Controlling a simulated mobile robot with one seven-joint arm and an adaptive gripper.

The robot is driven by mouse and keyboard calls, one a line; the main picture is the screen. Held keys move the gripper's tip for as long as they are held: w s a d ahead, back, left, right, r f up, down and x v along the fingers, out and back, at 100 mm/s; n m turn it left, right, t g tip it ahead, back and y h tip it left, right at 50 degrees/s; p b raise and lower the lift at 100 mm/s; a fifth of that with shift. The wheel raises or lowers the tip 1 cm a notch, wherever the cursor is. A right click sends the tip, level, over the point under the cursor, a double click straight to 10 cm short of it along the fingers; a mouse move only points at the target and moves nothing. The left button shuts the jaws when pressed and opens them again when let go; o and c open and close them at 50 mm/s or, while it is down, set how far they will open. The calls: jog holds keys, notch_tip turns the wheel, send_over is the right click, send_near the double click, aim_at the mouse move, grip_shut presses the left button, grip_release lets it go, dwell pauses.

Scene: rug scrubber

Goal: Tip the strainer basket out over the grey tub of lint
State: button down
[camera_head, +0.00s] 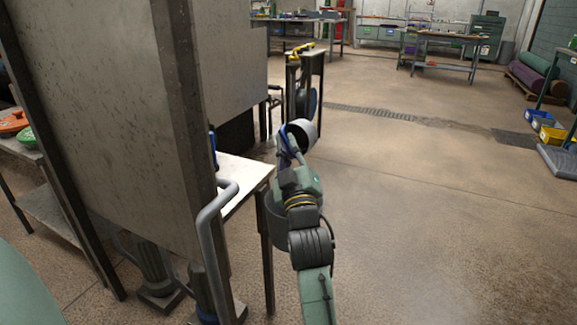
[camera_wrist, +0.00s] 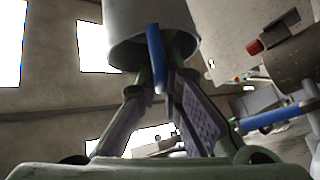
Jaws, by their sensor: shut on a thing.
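The strainer basket (camera_head: 304,131) is a grey round vessel with a blue handle, and it looks tilted in the head view. My gripper (camera_head: 287,158) is shut on its blue handle, which also shows in the wrist view (camera_wrist: 155,58). The basket's grey wall (camera_wrist: 150,18) fills the top middle of the wrist view, beyond my fingertips (camera_wrist: 160,88). I cannot see what is inside the basket. The grey tub (camera_head: 275,222) stands low beneath my arm, beside the white-topped table. My arm hides much of the tub and its contents.
A large grey machine (camera_head: 110,110) stands close on the left, with a bent grey pipe (camera_head: 212,235) on its near side. A white-topped table (camera_head: 238,178) sits beside my arm. A stand (camera_head: 312,75) is farther back.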

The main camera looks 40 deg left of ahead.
notch_tip(320, 180, down, 3)
jog(key=n+g+y+b, duration=0.2)
jog(key=n+y+b, duration=0.2)
jog(key=b, duration=0.6)
jog(key=n+g+y+b, duration=0.2)
jog(key=n+y+b, duration=0.2)
jog(key=b, duration=0.6)
jog(key=shift+r+n, duration=0.1)
jog(key=shift+n, duration=0.6)
jog(key=shift+r+y, duration=0.1)
jog(key=shift+y, duration=0.3)
